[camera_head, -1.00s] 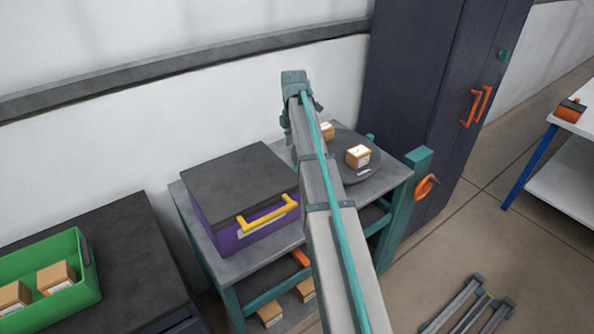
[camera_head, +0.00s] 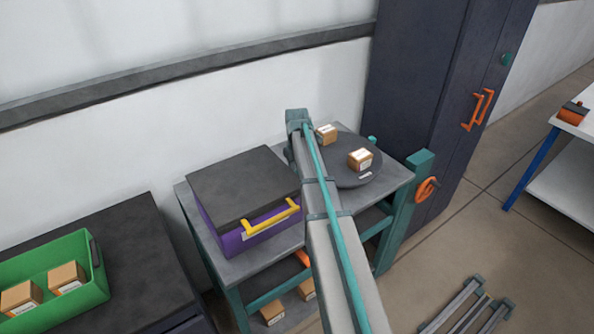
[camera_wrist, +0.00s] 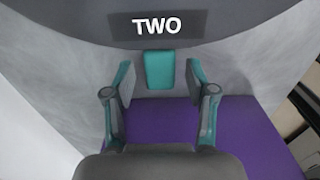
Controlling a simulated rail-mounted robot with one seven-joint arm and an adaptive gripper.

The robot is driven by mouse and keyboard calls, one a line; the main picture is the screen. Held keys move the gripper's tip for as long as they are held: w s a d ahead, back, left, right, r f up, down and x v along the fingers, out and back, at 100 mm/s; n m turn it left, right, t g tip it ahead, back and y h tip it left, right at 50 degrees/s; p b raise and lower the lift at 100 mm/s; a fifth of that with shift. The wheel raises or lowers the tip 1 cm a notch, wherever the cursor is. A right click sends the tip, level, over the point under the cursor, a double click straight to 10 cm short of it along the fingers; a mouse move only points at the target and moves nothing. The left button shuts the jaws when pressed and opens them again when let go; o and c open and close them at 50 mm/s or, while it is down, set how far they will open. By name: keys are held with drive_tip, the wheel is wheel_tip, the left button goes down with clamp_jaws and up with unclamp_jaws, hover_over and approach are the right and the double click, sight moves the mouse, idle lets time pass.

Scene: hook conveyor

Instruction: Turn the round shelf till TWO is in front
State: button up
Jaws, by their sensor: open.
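The dark round shelf (camera_head: 343,148) lies flat on the right part of the grey bench, with a teal tab (camera_head: 372,140) on its far right rim. In the wrist view, the shelf's edge (camera_wrist: 235,18) fills the top. It carries the label TWO (camera_wrist: 157,25), and a second teal tab (camera_wrist: 159,70) sticks out below that label. My gripper (camera_wrist: 161,68) is open, with one finger on each side of this tab and a gap visible on both sides. In the head view, my arm hides the gripper and the shelf's left rim.
Two cartons stand on the shelf, a rear one (camera_head: 325,135) and a front one (camera_head: 360,159). A purple box (camera_head: 230,240) with a dark lid and yellow handle stands close on the left. A teal post (camera_head: 418,165) with an orange wheel and a dark cabinet (camera_head: 415,70) are on the right.

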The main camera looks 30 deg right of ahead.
clamp_jaws()
idle(0.3)
drive_tip(key=shift+s, duration=0.1)
